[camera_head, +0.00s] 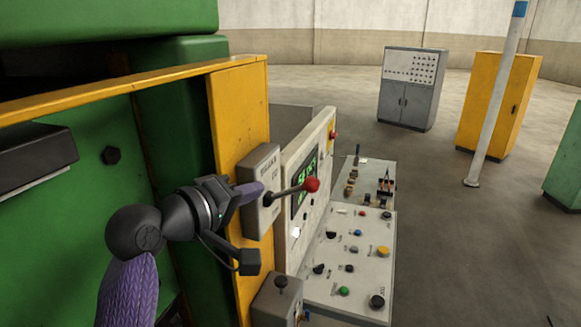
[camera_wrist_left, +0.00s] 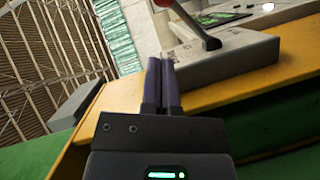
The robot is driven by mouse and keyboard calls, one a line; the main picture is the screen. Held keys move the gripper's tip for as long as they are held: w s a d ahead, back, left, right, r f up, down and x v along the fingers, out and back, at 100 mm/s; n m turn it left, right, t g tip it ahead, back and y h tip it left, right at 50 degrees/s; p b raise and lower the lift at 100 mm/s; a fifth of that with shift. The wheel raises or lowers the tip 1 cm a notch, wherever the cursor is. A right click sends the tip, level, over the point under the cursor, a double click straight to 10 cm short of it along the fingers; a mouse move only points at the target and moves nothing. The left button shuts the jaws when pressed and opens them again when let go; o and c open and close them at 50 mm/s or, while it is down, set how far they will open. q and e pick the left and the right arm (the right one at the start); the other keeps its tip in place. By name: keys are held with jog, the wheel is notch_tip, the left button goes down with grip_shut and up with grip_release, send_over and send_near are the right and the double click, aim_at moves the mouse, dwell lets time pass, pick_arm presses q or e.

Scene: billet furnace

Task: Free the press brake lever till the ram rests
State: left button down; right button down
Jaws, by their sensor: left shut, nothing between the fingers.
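The brake lever (camera_head: 296,191) has a dark stem and a red knob, and sticks out to the right from a grey lettered box (camera_head: 258,168) on the yellow press post. In the left wrist view the lever's stem (camera_wrist_left: 194,22) rises from the box (camera_wrist_left: 235,57), its knob cut by the top edge. My left gripper (camera_head: 258,188) is shut and empty, its purple fingers close beside the box on the side away from the knob. The fingers (camera_wrist_left: 163,68) look apart from the lever; whether they touch the box I cannot tell. The ram cannot be made out. My right gripper is out of view.
The green press body (camera_head: 85,190) and yellow frame (camera_head: 240,120) fill the left. A sloped control panel (camera_head: 335,285) with several buttons and a display panel (camera_head: 312,165) stand right of the lever. Cabinets (camera_head: 410,90) and a pole (camera_head: 497,90) stand farther back, with open floor between.

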aim_at(290, 191)
pick_arm(q)
jog(key=p+x, duration=0.2)
jog(key=x, duration=0.8)
jog(key=shift+w+f, duration=0.1)
jog(key=shift+f, duration=0.1)
